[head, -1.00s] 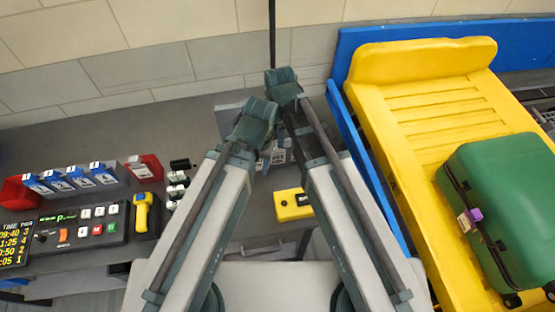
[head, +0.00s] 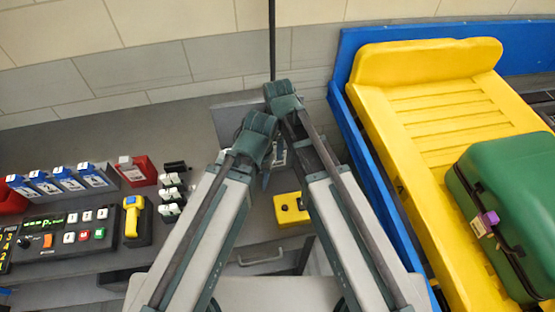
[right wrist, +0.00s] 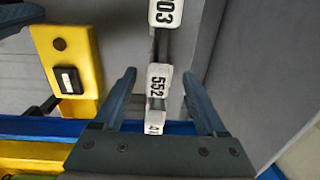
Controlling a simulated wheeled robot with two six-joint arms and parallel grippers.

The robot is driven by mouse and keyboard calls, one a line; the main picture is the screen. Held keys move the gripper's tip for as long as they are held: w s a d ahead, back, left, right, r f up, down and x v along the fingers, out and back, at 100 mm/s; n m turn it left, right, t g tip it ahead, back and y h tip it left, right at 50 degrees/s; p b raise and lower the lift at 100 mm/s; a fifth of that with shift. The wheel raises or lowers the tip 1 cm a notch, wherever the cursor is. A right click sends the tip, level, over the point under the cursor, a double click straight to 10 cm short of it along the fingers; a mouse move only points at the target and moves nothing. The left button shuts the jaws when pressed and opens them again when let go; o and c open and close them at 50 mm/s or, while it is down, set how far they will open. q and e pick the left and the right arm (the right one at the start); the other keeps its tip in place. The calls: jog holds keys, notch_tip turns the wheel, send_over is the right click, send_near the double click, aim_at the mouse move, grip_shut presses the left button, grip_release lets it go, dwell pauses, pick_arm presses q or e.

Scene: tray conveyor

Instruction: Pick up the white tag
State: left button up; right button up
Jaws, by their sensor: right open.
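Several white tags with black numbers hang in a row on a dark rail in the right wrist view. The tag marked 552 (right wrist: 158,80) is between the fingers of my right gripper (right wrist: 159,72), which is open and empty. A tag ending in 03 (right wrist: 165,12) is farther up, and another (right wrist: 155,122) is nearer the palm, partly hidden. In the head view my arms mostly cover the tags; a white bit (head: 279,154) shows between them. My left gripper (head: 266,180) points down there, mostly hidden behind its wrist.
A yellow box with a dark button (head: 291,208) is beside the arms, also in the right wrist view (right wrist: 68,65). A console (head: 75,235), a yellow scanner (head: 132,216) and a red holder (head: 138,171) stand left. A green suitcase (head: 515,200) lies on the yellow tray (head: 420,110) at right.

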grip_shut()
dwell(0.3)
jog(key=shift+d+r, duration=0.1)
jog(key=shift+r, duration=0.05)
dwell(0.4)
